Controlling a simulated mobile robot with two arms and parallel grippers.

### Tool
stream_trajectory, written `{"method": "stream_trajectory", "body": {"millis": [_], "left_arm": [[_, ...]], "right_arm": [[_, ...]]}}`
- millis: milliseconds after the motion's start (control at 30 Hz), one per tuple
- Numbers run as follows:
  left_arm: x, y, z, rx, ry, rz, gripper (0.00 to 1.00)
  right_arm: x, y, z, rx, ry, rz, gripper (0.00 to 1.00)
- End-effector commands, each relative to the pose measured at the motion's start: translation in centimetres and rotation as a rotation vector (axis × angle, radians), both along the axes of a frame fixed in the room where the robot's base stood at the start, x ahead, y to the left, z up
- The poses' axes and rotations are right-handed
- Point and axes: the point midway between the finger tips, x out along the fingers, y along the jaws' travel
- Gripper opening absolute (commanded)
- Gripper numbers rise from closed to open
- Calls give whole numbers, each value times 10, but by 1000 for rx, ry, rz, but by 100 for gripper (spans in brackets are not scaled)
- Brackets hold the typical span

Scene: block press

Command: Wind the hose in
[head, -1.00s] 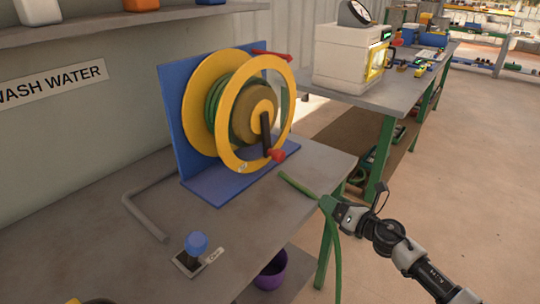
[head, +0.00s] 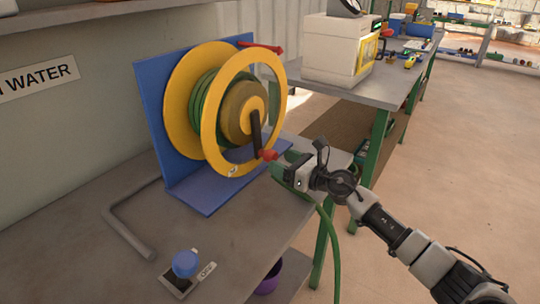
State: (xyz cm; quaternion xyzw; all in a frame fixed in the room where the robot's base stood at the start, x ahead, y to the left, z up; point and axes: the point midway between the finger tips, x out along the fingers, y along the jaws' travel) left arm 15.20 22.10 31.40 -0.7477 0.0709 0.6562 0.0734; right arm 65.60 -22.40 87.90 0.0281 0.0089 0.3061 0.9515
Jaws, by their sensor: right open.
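The hose reel (head: 180,95) has yellow rims on a blue stand, with coils of green hose (head: 200,105) around its drum. Its dark crank arm (head: 255,133) points down and ends in a red knob (head: 266,155). A length of green hose (head: 334,250) hangs over the bench edge, partly hidden behind my right gripper. My left gripper is not in view.
The bench (head: 85,240) carries a bent grey pipe (head: 122,228) and a blue knob (head: 186,263) beside an "OFF" label (head: 206,271). A purple bucket (head: 268,280) is below. A white machine (head: 338,48) stands on another bench behind. Floor at the right is open.

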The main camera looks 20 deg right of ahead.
Motion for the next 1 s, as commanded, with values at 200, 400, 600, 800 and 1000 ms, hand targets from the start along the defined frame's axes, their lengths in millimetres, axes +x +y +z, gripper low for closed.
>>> {"method": "stream_trajectory", "body": {"millis": [200, 400, 600, 800, 1000], "left_arm": [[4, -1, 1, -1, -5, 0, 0], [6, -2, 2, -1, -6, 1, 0], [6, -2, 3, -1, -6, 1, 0], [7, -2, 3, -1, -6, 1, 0], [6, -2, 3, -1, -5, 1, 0]], "right_arm": [[28, 19, -1, 2, -1, -1, 65], [36, 26, -1, 1, 1, -1, 65], [36, 26, -1, -1, 1, -1, 65], [36, 26, -1, 0, 1, -1, 40], [36, 26, -1, 0, 1, -1, 10]]}}
